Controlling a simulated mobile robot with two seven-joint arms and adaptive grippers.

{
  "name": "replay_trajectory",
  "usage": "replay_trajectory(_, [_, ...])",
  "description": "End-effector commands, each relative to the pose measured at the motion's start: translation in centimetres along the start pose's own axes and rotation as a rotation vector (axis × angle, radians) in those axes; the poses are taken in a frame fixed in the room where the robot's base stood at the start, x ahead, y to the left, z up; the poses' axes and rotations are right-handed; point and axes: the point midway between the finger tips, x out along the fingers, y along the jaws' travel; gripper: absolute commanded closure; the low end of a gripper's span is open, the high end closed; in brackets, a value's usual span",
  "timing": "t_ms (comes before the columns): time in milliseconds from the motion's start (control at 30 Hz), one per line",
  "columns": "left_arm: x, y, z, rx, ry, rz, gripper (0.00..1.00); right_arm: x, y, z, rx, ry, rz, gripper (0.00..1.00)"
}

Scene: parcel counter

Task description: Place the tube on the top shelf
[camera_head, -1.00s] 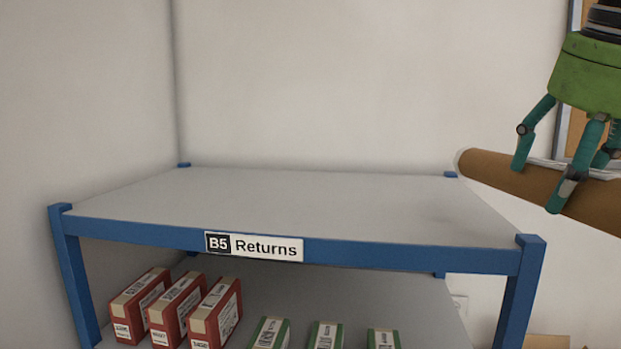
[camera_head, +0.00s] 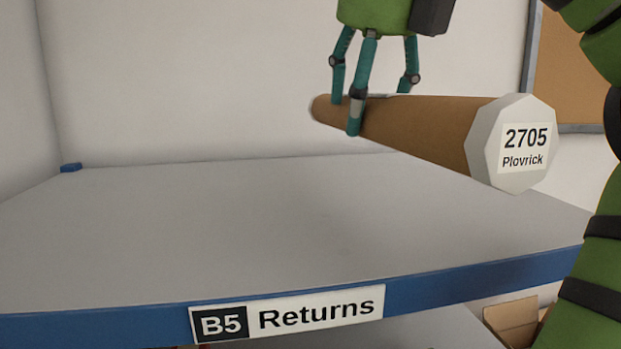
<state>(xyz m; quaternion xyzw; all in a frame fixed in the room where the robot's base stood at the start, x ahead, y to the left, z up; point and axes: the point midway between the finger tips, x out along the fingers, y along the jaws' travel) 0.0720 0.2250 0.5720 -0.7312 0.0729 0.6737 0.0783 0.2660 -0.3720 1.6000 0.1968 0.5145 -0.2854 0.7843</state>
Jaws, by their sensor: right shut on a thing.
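The brown cardboard tube (camera_head: 430,125) has a white end cap (camera_head: 510,143) labelled "2705 Plovrick" facing me. My right gripper (camera_head: 365,110) is shut on the tube from above, around its middle to far part. The tube is held roughly level over the back right of the top shelf (camera_head: 200,225), apparently above the surface; the exact gap is hard to tell. The grey top shelf is bare, with a blue front edge and a "B5 Returns" label (camera_head: 288,312). My left gripper is not in view.
A blue post top (camera_head: 71,168) stands at the shelf's back left corner. White walls rise behind and to the left. A corkboard (camera_head: 577,75) hangs at the right. An open cardboard box (camera_head: 512,320) is low at the right, beneath shelf level.

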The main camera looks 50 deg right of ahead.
Motion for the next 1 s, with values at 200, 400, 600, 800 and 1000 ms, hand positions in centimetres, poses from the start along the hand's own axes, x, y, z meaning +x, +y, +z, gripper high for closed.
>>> replay_trajectory(200, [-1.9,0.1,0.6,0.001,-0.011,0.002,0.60,4.0,0.9,3.4,-0.003,0.005,0.001,0.77])
replay_trajectory(400, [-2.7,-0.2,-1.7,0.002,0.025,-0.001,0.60,6.6,1.4,5.2,-0.002,0.000,0.001,0.77])
replay_trajectory(600, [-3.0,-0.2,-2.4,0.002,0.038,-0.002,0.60,8.2,1.4,5.0,-0.003,0.000,0.002,0.77])
replay_trajectory(800, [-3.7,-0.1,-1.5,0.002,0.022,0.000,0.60,10.4,1.3,4.1,0.000,-0.002,0.003,0.77])
replay_trajectory(1000, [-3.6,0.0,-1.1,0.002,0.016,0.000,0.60,11.0,1.3,3.8,0.001,0.001,0.000,0.77])
